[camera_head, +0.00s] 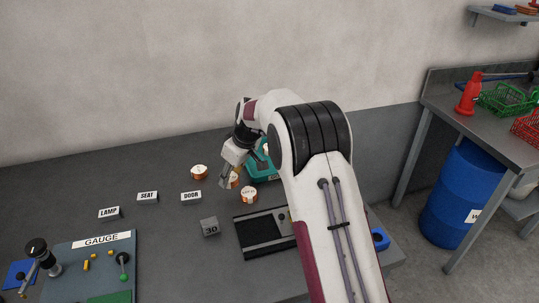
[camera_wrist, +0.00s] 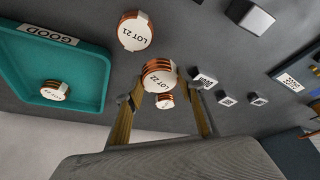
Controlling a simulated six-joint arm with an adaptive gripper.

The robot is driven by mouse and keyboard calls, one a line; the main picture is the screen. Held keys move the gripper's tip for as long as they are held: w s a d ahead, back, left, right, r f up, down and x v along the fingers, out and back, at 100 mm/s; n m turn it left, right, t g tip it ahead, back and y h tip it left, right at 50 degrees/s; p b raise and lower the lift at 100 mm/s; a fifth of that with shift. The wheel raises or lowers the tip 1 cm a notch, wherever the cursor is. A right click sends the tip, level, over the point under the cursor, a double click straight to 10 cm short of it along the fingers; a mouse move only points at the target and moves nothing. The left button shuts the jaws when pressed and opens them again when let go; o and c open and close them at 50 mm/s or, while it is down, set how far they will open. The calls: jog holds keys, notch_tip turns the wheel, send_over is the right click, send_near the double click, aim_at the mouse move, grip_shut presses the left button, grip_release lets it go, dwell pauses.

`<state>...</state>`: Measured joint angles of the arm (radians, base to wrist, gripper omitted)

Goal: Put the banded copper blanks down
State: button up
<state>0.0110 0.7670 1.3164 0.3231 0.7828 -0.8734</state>
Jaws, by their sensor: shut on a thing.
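My gripper (camera_wrist: 166,90) is shut on a copper blank with a white face marked LOT 22 (camera_wrist: 158,74); in the head view, my gripper (camera_head: 229,181) holds this blank (camera_head: 234,181) low by the table. I cannot tell whether it touches the table. Another blank, LOT 21 (camera_wrist: 134,31), stands near it, front right in the head view (camera_head: 249,195). A third blank (camera_head: 199,172) stands at the back left and looks small beyond the held one in the wrist view (camera_wrist: 165,101). One more blank (camera_wrist: 54,90) is in the teal tray marked GOOD (camera_wrist: 91,68).
The teal tray (camera_head: 256,171) is partly behind my arm. Label blocks DOOR (camera_head: 191,197), SEAT (camera_head: 147,197) and LAMP (camera_head: 109,213), and a grey block marked 30 (camera_head: 210,227), stand left. A black tray (camera_head: 262,239) and a GAUGE board (camera_head: 75,262) lie in front.

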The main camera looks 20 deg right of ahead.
aim_at(264, 172)
jog(key=w+d+m, duration=0.1)
jog(key=d, duration=0.3)
jog(key=w+d, duration=0.2)
jog(key=d, duration=0.2)
jog(key=w+d+m+h, duration=0.1)
jog(key=w+d, duration=0.1)
jog(key=d, duration=0.1)
jog(key=shift+w+d+r+m, duration=0.15)
jog(key=shift+d+r+m, duration=0.15)
jog(key=shift+d, duration=0.1)
jog(key=shift+w+d+r+m+t, duration=0.15)
jog(key=shift+w+d+r+m, duration=0.25)
jog(key=shift+r, duration=0.2)
jog(key=shift+w+d+r+m+t, duration=0.15)
jog(key=shift+w+d+r+m, duration=0.15)
jog(key=shift+d+r, duration=0.25)
jog(key=shift+a, duration=0.15)
jog(key=shift+f, duration=1.25)
jog(key=shift+f, duration=2.7)
jog(key=shift+f, duration=0.15)
